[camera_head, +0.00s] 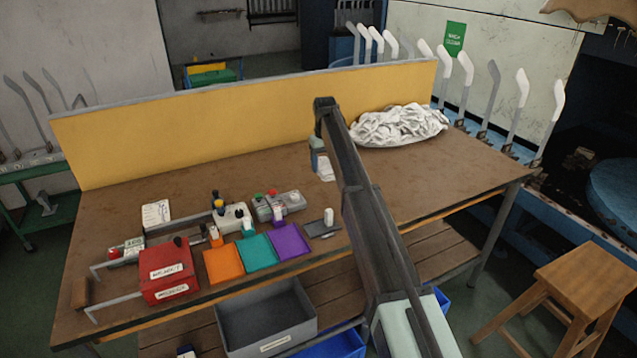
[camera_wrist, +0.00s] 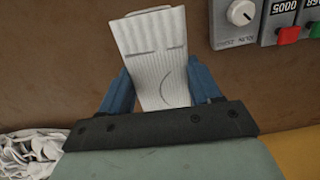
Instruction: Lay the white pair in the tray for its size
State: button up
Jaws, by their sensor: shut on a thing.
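My gripper (camera_head: 318,158) is over the back middle of the brown bench, its fingers pointing down. In the wrist view its two blue fingers (camera_wrist: 160,82) are shut on the sides of the white pair (camera_wrist: 150,45). The pair is flat, ribbed fabric with grey marks, and it also shows under the gripper in the head view (camera_head: 326,174). I cannot tell whether it touches the bench. Orange (camera_head: 223,265), teal (camera_head: 260,254), purple (camera_head: 291,243) and dark grey (camera_head: 317,230) trays lie nearer the front, left of my arm. Small upright pieces stand at their back edges; their markings are unreadable.
A heap of white socks (camera_head: 398,126) lies right of my arm. A grey control box (camera_head: 277,206) with red and green buttons stands behind the trays. A red box (camera_head: 168,272) is at the left. A yellow panel (camera_head: 230,118) closes the back.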

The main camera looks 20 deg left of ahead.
send_over(308, 190)
jog(key=shift+n, duration=0.4)
jog(key=shift+w+a+f, duration=0.1)
jog(key=shift+a+f, duration=0.05)
jog(key=shift+f, duration=4.65)
jog(key=shift+f, duration=0.1)
jog(key=o, duration=0.8)
notch_tip(308, 190, up, 11)
jog(key=shift+o, duration=0.2)
jog(key=shift+r, duration=0.4)
jog(key=o, duration=0.3)
jog(key=shift+r, duration=0.2)
